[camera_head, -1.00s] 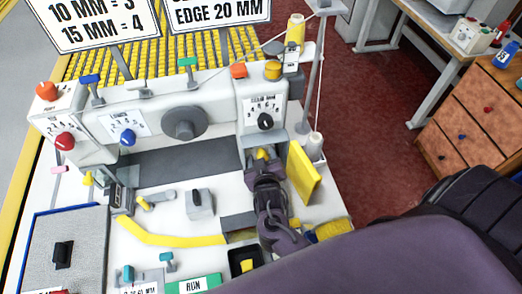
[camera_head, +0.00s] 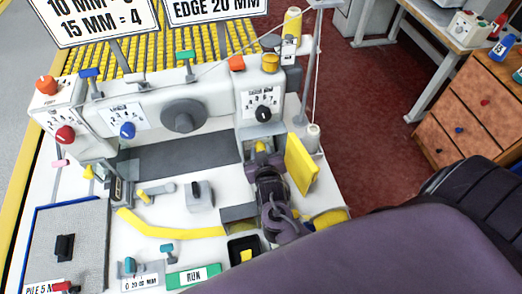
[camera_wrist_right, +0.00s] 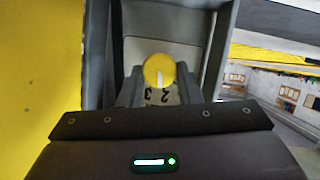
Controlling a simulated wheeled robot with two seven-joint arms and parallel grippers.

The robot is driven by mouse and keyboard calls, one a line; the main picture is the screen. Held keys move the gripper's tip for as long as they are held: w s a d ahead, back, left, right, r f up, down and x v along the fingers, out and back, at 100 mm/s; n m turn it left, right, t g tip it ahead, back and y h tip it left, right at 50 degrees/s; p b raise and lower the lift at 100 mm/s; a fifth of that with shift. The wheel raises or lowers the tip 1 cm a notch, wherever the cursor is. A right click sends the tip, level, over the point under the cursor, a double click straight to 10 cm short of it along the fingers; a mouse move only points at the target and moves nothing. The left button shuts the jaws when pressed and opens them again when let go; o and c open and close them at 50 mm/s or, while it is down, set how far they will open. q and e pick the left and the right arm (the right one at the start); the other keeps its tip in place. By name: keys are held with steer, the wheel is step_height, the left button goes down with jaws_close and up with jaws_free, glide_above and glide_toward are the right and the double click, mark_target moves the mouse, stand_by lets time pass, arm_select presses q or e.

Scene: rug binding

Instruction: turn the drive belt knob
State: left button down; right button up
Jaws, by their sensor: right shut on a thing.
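A yellow knob (camera_wrist_right: 159,69) with a white pointer line sits between my right gripper's fingers in the wrist view. A dial plate with the figures 2 and 3 (camera_wrist_right: 160,97) shows just below it, partly covered. In the head view, my right gripper (camera_head: 262,151) is at the low right front of the white sewing machine (camera_head: 215,95), shut on the yellow knob, which is mostly hidden there. No readable label tells whether this is the drive belt knob. My left gripper is not in view.
A black dial knob (camera_head: 263,113) is just above my gripper. A yellow panel (camera_head: 301,165) stands close on its right. A grey block with a lever (camera_head: 199,196) and a yellow strip (camera_head: 170,230) lie to the left. A thread cone (camera_head: 312,138) stands behind the panel.

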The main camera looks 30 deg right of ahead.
steer(key=shift+d+r+m+y, duration=0.1)
steer(key=shift+d+m+y, duration=0.05)
steer(key=shift+m+y, duration=0.45)
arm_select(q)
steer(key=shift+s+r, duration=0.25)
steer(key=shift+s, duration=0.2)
arm_select(e)
steer(key=shift+d+m+t+y, duration=0.15)
steer(key=shift+m+y, duration=0.15)
steer(key=shift+m, duration=0.3)
steer(key=shift+m+t+y, duration=0.15)
steer(key=shift+m+y, duration=0.15)
steer(key=shift+m, duration=0.3)
steer(key=o, duration=0.7)
steer(key=shift+o, duration=1.4)
steer(key=shift+w, duration=0.1)
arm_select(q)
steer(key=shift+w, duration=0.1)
